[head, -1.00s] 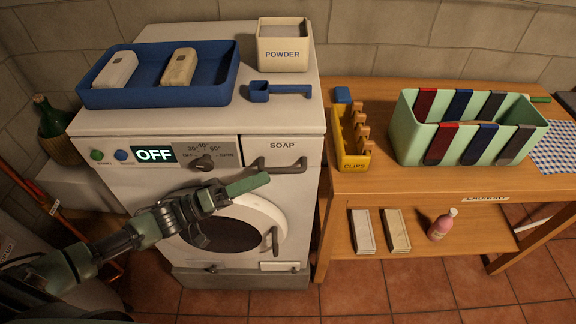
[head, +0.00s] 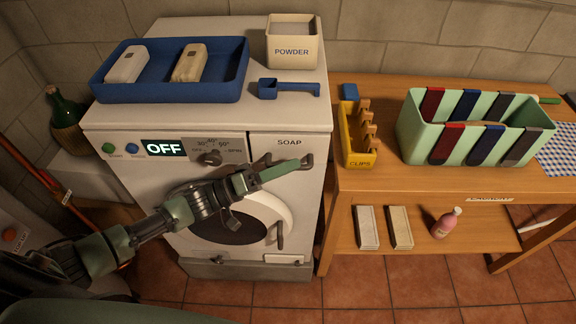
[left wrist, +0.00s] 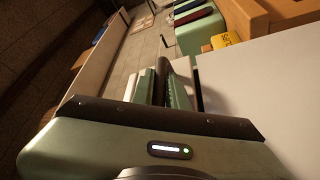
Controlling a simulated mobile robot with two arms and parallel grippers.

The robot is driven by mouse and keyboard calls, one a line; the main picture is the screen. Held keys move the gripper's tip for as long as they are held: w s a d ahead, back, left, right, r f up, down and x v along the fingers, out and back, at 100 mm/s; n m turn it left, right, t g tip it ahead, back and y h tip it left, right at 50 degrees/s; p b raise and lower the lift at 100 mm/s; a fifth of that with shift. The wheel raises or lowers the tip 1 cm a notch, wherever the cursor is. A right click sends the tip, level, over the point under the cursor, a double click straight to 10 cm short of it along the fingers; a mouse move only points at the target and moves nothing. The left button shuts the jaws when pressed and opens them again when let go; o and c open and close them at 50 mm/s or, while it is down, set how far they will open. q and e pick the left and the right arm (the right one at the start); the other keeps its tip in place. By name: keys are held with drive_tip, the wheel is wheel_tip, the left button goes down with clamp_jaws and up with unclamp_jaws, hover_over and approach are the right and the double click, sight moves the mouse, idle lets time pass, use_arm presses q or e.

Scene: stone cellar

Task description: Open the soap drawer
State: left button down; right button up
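The soap drawer (head: 289,146) is at the top right of the washing machine's front and looks closed, its front level with the panel. Its dark grey handle (head: 308,160) is partly covered by my left gripper (head: 293,165), which lies along it from the left. In the left wrist view, the two fingers (left wrist: 163,88) are close together with a dark bar between them, which looks like the handle. I cannot tell whether they press on it. My right gripper is not in view.
The washing machine (head: 318,117) carries a blue tray (head: 170,94) with two bars, a powder box (head: 292,50) and a blue scoop (head: 288,91). A wooden table (head: 385,182) with a clips box (head: 358,159) and a green bin (head: 412,144) stands close on the right.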

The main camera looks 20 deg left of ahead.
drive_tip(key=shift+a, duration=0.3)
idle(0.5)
use_arm(q)
drive_tip(key=shift+s, duration=0.1)
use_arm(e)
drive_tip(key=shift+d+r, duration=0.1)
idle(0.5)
